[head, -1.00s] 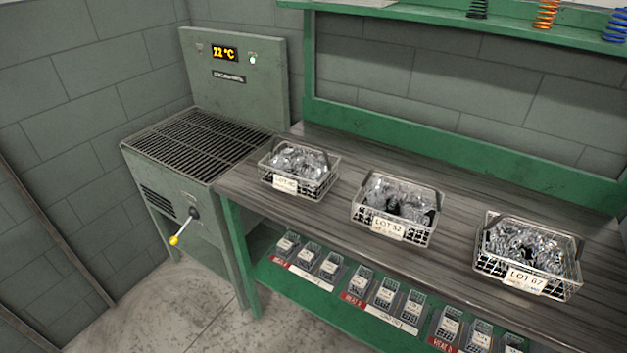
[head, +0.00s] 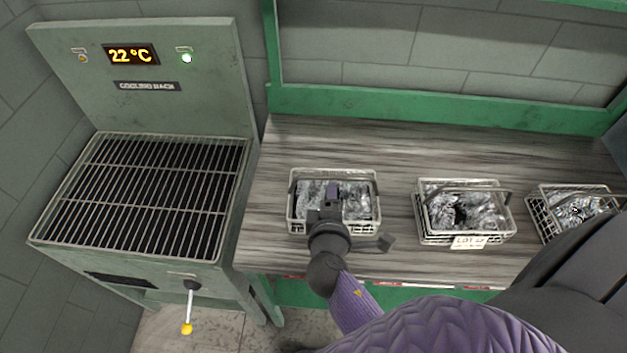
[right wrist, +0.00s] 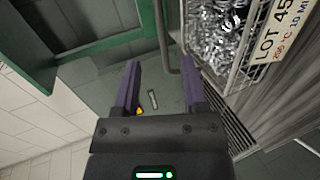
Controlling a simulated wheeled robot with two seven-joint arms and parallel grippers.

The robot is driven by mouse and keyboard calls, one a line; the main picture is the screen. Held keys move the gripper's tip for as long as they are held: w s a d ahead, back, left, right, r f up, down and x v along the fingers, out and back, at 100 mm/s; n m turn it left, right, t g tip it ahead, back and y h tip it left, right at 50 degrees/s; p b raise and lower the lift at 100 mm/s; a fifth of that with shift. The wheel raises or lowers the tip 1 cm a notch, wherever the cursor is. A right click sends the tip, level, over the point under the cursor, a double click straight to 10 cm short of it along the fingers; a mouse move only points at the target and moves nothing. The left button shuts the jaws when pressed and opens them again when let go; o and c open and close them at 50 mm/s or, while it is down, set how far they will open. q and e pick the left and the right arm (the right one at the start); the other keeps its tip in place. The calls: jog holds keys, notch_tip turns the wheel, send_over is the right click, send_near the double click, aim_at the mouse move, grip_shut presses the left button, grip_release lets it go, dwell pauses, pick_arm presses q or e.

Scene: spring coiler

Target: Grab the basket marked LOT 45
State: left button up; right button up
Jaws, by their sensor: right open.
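The LOT 45 basket is a wire basket of shiny metal parts (head: 364,207) at the left of the bench. Its label (right wrist: 275,40) reads LOT 45 in the right wrist view; in the head view my gripper and wrist cover its front. My right gripper (head: 333,190) is over the middle of this basket. In the right wrist view my right gripper (right wrist: 160,63) is open, and a grey handle bar (right wrist: 162,38) shows between the fingertips. I cannot tell whether the fingers touch it. My left gripper is not in view.
A second basket (head: 463,237) stands to the right, and a third (head: 548,219) is partly behind my arm. The cooling rack (head: 140,195) is left of the bench, reading 22 °C, with a yellow-knobbed lever (head: 189,310) in front. Bare bench top (head: 400,150) lies behind the baskets.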

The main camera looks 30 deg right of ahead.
aim_at(335, 179)
jog(key=x, duration=0.4)
jog(key=b+x, duration=0.1)
jog(key=x, duration=0.3)
jog(key=shift+d+f, duration=0.2)
jog(key=shift+d, duration=0.25)
jog(key=shift+a, duration=0.1)
grip_shut()
dwell(0.5)
